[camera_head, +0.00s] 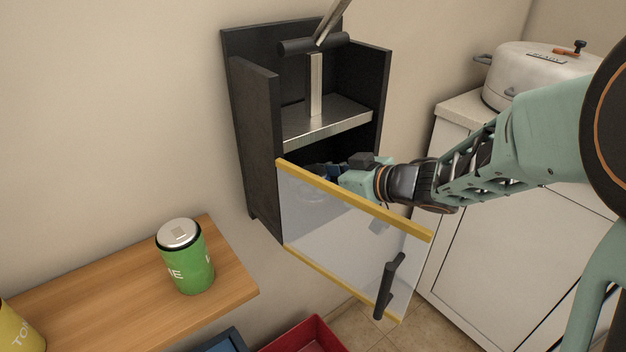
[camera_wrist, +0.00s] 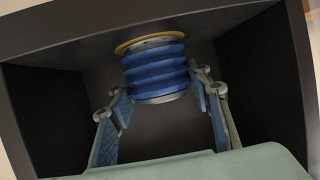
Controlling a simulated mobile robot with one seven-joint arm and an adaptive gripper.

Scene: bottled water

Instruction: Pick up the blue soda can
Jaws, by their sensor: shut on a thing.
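A ribbed blue can-shaped object with a gold-coloured rim, which I take as the blue soda can (camera_wrist: 153,68), shows in the wrist view inside a dark compartment. My gripper (camera_wrist: 162,92) is shut on it, with one blue-padded finger on each side. In the head view my gripper (camera_head: 342,172) reaches into the lower compartment of the black wall cabinet (camera_head: 255,140), above the open clear door (camera_head: 345,215). The can cannot be made out clearly there, behind the door and the gripper.
The door has yellow edges and a black handle (camera_head: 390,285), and hangs open below my wrist. A metal shelf (camera_head: 325,122) lies above the gripper. A green can (camera_head: 187,265) stands on a wooden shelf (camera_head: 110,290). A red bin (camera_head: 310,338) is below.

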